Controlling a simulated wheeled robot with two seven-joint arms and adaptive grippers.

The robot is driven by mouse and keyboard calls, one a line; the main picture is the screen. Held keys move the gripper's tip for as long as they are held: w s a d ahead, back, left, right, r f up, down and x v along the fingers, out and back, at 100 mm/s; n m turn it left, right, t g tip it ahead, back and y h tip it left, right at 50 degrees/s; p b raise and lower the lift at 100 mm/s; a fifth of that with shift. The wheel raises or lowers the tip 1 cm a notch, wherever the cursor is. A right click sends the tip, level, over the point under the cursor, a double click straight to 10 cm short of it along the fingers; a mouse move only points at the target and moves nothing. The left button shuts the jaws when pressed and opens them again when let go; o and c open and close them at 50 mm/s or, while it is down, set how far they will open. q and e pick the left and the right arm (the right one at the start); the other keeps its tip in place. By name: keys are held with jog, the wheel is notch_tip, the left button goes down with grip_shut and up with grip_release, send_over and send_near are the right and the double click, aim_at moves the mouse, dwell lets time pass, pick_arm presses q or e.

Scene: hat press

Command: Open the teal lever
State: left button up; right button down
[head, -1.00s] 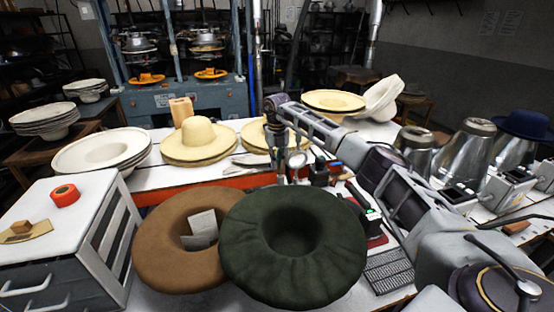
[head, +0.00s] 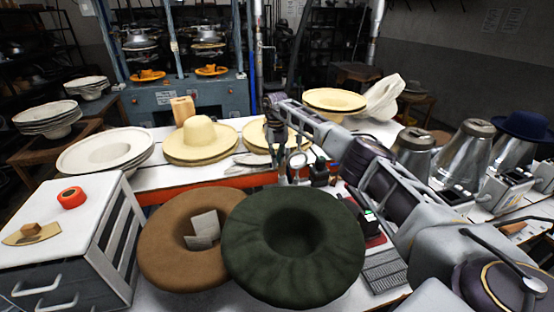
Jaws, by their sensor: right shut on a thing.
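My right arm comes in from the right, and its dark right gripper (head: 272,122) is in the middle of the view, beside the straw hats on the white table. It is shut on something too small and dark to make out. I cannot pick out a teal lever clearly. The blue-grey hat press (head: 185,103) stands behind the table, with upright posts and metal heads. My left gripper is not in view.
A dark green hat (head: 335,260) and a brown hat (head: 165,250) lie in front. Straw hats (head: 200,138) and white hat forms (head: 105,150) sit on the table behind. A white drawer cabinet (head: 95,215) is at left. Metal cones (head: 467,150) stand at right.

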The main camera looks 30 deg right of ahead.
jog(key=c, duration=1.6)
grip_release()
jog(key=shift+o, duration=0.2)
notch_tip(320, 180, up, 12)
jog(key=w, duration=0.1)
jog(key=shift+d, duration=0.25)
jog(key=shift+w, duration=0.1)
jog(key=shift+c, duration=0.3)
